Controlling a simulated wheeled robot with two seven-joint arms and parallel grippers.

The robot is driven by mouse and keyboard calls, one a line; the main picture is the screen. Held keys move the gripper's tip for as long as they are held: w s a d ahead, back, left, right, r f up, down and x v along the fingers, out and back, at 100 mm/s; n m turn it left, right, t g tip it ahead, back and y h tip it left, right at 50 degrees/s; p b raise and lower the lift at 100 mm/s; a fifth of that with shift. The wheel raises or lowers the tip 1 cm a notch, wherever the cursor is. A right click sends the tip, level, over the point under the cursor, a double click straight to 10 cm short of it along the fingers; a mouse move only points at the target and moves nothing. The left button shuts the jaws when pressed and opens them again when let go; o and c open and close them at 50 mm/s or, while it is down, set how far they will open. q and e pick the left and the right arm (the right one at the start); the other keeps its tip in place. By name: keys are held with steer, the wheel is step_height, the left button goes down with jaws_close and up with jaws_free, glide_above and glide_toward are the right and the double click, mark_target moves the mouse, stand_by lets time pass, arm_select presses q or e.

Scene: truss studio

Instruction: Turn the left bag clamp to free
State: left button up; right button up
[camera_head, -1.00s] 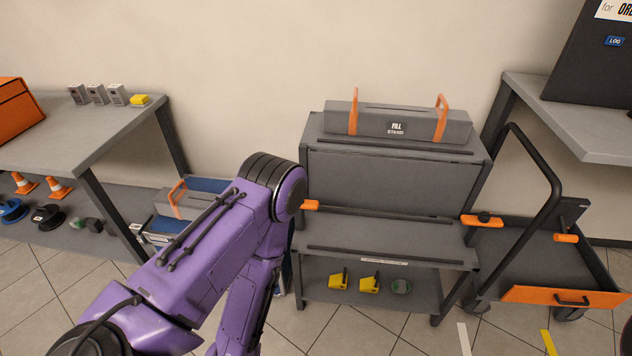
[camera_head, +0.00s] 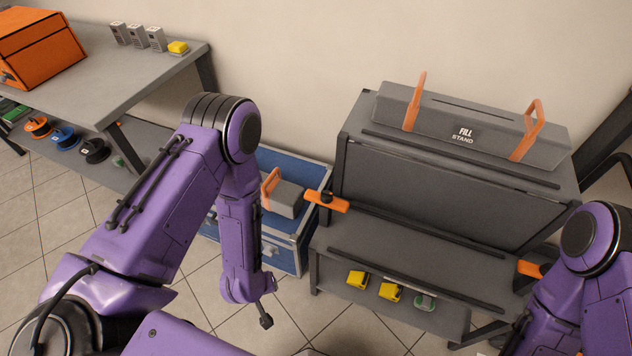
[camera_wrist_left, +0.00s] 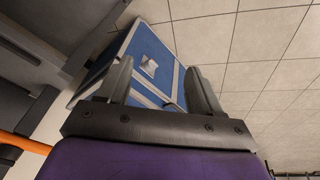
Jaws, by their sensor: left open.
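The left bag clamp (camera_head: 327,201) is an orange bar with a dark round knob, at the upper left edge of the grey stand (camera_head: 400,245). A second orange clamp (camera_head: 530,268) shows at the stand's right side, partly behind my right arm. My left gripper (camera_head: 265,320) hangs low to the left of the stand, apart from the left clamp and below it in the picture. In the left wrist view its two fingers (camera_wrist_left: 158,75) are spread with nothing between them. An orange bar (camera_wrist_left: 22,143) shows at that view's left edge. My right gripper is outside the views.
A grey fill stand bag (camera_head: 470,130) with orange handles lies on top. Yellow pieces (camera_head: 375,285) sit on the lower shelf. A blue case (camera_head: 285,250) holding a grey box (camera_head: 284,197) stands left of the stand. A grey bench (camera_head: 110,85) is farther left. Tiled floor is clear in front.

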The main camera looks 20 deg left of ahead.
arm_select(q)
steer(key=w+d+r+g+h+p, duration=0.1)
steer(key=w+d+r, duration=0.1)
steer(key=w+d, duration=0.35)
steer(key=w+d+r+h, duration=0.1)
steer(key=w+d+r, duration=0.1)
steer(key=w, duration=0.6)
steer(key=n+g+y+p, duration=0.1)
steer(key=g+p, duration=0.1)
glide_toward(327, 192)
step_height(327, 192, down, 10)
steer(key=shift+s+d+r, duration=0.1)
jaws_close()
